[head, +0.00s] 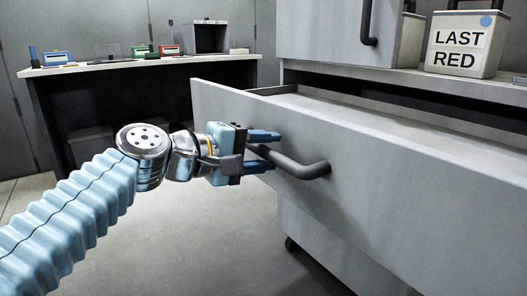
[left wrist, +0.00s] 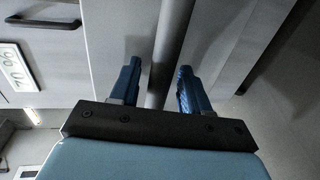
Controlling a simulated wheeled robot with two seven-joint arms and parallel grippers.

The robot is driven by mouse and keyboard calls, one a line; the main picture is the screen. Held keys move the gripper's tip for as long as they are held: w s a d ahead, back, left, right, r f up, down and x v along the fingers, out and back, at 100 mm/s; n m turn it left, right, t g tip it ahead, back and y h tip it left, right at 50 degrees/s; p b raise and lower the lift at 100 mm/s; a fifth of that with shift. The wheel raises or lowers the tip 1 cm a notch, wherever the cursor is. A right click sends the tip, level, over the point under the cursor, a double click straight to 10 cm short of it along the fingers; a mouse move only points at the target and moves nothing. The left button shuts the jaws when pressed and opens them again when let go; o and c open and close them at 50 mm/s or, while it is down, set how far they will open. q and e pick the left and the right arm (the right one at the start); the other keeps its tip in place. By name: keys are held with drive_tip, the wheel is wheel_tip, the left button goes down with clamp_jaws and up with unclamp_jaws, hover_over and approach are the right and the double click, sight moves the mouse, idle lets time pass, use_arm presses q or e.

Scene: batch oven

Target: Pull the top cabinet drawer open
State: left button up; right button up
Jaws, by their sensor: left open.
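The top cabinet drawer (head: 400,160) stands pulled out from the grey cabinet, with a gap showing behind its front. Its dark bar handle (head: 308,168) is on the drawer front. My left gripper (head: 264,150) is at the left end of the handle, with its blue fingers on either side of the bar. In the left wrist view the handle (left wrist: 170,55) runs between the two open fingers (left wrist: 157,90), with some room beside it. Whether a finger touches the bar cannot be told. My right gripper is in neither view.
A white container labelled LAST RED (head: 461,45) stands on the cabinet ledge. Above the drawer is a grey door with a dark handle (head: 368,25). A dark table (head: 150,66) with small items stands at the back left. The floor (head: 215,235) below the gripper is clear.

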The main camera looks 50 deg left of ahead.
use_arm(q)
drive_tip(key=p+v, duration=0.1)
drive_tip(key=v, duration=1.2)
drive_tip(key=shift+s+p, duration=0.3)
drive_tip(key=shift+s, duration=0.1)
drive_tip(key=shift+r, duration=0.15)
